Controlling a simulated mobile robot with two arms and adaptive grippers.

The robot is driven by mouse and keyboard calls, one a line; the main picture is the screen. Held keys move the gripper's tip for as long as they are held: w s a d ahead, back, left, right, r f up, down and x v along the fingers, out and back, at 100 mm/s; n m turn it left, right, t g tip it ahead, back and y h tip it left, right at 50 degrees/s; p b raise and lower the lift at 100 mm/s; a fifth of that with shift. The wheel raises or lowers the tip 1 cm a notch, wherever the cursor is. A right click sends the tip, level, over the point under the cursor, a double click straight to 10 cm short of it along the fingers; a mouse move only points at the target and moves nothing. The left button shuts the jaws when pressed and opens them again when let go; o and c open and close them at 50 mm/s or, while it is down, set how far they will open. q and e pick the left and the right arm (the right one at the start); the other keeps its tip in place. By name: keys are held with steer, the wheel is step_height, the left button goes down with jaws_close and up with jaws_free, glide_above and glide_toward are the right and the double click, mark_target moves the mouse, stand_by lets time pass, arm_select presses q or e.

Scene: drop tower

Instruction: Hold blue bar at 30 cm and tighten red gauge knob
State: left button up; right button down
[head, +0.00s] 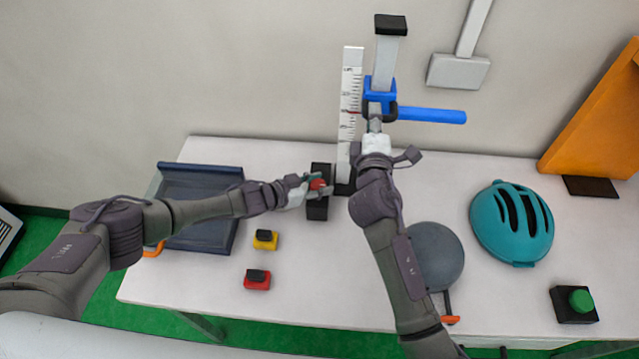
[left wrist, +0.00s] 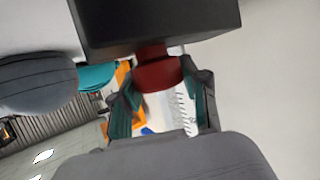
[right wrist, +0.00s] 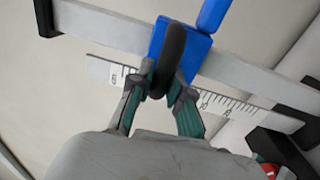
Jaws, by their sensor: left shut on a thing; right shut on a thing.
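The blue bar (head: 432,115) sticks out to the right, level, from a blue carriage (head: 379,82) on the upright post beside the white ruler (head: 349,110). My right gripper (head: 377,122) is shut on a black handle at the carriage; the handle (right wrist: 170,58) shows between its fingers in the right wrist view. A red mark sits on the ruler near the bar's height; the exact reading is too small to tell. My left gripper (head: 311,185) is shut on the red gauge knob (left wrist: 158,74), which projects from a black block (left wrist: 150,22).
A grey ball (head: 435,257) and a teal helmet (head: 512,222) lie right of my right arm. A green button (head: 581,301) stands front right. A blue-grey tray (head: 200,185), a yellow block (head: 265,240) and a red block (head: 257,280) are at the left. An orange panel (head: 597,115) stands back right.

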arm_select(q)
steer(key=o, duration=1)
steer(key=shift+s+d, duration=0.2)
steer(key=shift+d, duration=0.1)
arm_select(e)
steer(key=shift+a+r, duration=0.2)
arm_select(q)
steer(key=shift+o, duration=0.8)
steer(key=shift+a, duration=0.1)
steer(key=shift+w+a, duration=0.1)
steer(key=shift+s+a+r, duration=0.15)
steer(key=shift+s+a, duration=0.05)
steer(key=shift+a, duration=0.25)
steer(key=v, duration=1.1)
steer(key=shift+d, duration=0.15)
arm_select(e)
steer(key=c, duration=1.1)
jaws_free()
steer(key=shift+s, duration=0.1)
arm_select(q)
steer(key=shift+s, duration=0.1)
arm_select(e)
steer(key=shift+a+f, duration=0.1)
